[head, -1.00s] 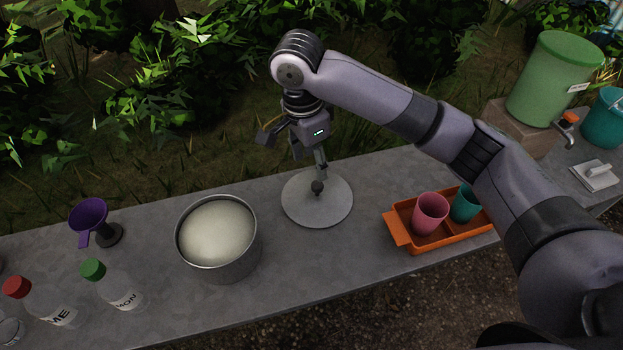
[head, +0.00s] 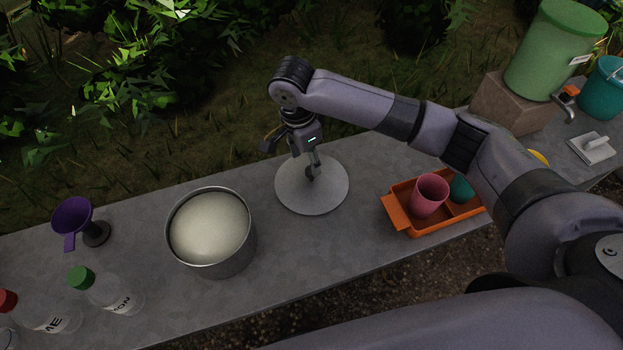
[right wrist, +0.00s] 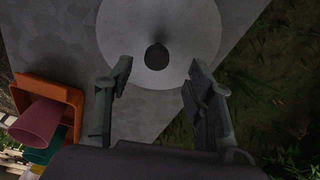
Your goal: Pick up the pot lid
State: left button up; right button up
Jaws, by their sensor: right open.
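The pot lid (head: 318,200) is a flat grey disc with a dark round knob, lying on the grey counter between the pot and the orange tray. My right gripper (head: 300,172) is over the lid near its knob in the head view, partly hiding the knob. In the right wrist view the gripper (right wrist: 157,88) is open, and the lid (right wrist: 190,30) with its knob (right wrist: 157,57) shows just beyond the fingertips, between their lines. Nothing is between the fingers. My left gripper is not in view.
A metal pot (head: 218,262) with pale contents stands left of the lid. An orange tray (head: 396,212) with a pink cup (head: 429,196) and a teal cup (head: 461,188) is to the right. A purple funnel (head: 72,216) and bottles (head: 114,292) stand at left. Bare counter surrounds the lid.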

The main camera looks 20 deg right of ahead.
aim_at(312, 177)
jog(key=shift+s+d+f+p, duration=0.1)
jog(key=shift+d+f+p, duration=0.05)
jog(key=shift+f, duration=0.75)
jog(key=shift+w+d+f+p, duration=0.1)
jog(key=shift+d+f+p, duration=0.1)
jog(key=shift+f, duration=0.7)
jog(key=shift+s+d+f+p, duration=0.1)
jog(key=shift+d+f+p, duration=0.05)
jog(key=shift+f, duration=0.75)
grip_shut()
